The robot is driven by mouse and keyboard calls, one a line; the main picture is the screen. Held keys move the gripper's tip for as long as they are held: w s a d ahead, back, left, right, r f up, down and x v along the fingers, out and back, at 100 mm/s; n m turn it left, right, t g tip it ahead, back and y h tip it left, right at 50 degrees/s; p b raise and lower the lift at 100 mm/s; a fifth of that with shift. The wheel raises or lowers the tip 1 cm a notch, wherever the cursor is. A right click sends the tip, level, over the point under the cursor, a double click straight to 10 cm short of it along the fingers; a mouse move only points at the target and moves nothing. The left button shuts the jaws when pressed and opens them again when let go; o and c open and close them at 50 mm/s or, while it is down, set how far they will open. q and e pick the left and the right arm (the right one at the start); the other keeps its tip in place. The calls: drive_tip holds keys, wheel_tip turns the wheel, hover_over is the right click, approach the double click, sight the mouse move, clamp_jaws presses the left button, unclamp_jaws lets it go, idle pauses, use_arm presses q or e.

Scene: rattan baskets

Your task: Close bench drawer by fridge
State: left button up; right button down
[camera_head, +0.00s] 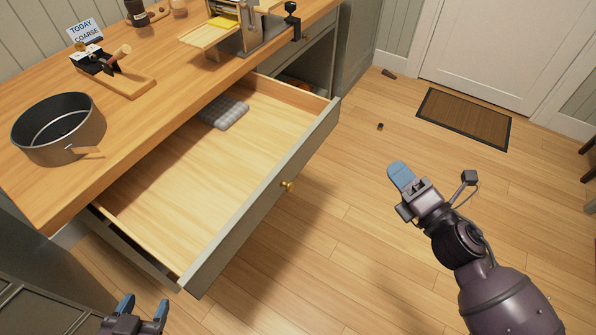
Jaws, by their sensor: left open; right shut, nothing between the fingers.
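The bench drawer (262,214) is pulled far out from under the wooden bench top (160,92). It has a grey-green front and a round brass knob (287,186). A folded grey checked cloth (223,111) lies inside it, near its far end. My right gripper (399,175) is shut and empty, in front of the drawer and to the right of the knob, apart from it. My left gripper (144,306) is open and empty at the bottom left, below the drawer's near corner. No fridge can be made out for certain.
A metal pot (60,128), a sign (86,31) and a wooden device (222,35) stand on the bench. A brown doormat (464,118) lies before a white door (484,50). Small bits lie on the floor. The floor in front of the drawer is mostly clear.

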drive_tip(key=w+a+f+n+g+y+b, duration=0.25)
drive_tip(key=f+n+b, duration=0.25)
drive_tip(key=f+n, duration=0.25)
drive_tip(key=w+a+f+n+g+y+b, duration=0.1)
drive_tip(key=a+f+n+g+y+b, duration=0.25)
drive_tip(key=f+n, duration=0.35)
drive_tip(key=n, duration=0.3)
approach(291, 168)
drive_tip(key=shift+g, duration=0.4)
drive_tip(key=x, duration=0.6)
drive_tip(key=shift+w+d+r, duration=0.15)
drive_tip(key=shift+d+r, duration=0.05)
drive_tip(key=shift+r, duration=0.1)
use_arm(q)
wheel_tip(291, 168, down, 10)
drive_tip(key=s+d+m+g, duration=0.1)
drive_tip(key=s+g, duration=0.1)
drive_tip(key=shift+s, duration=0.15)
use_arm(e)
drive_tip(key=shift+x, duration=0.85)
drive_tip(key=shift+f, duration=0.1)
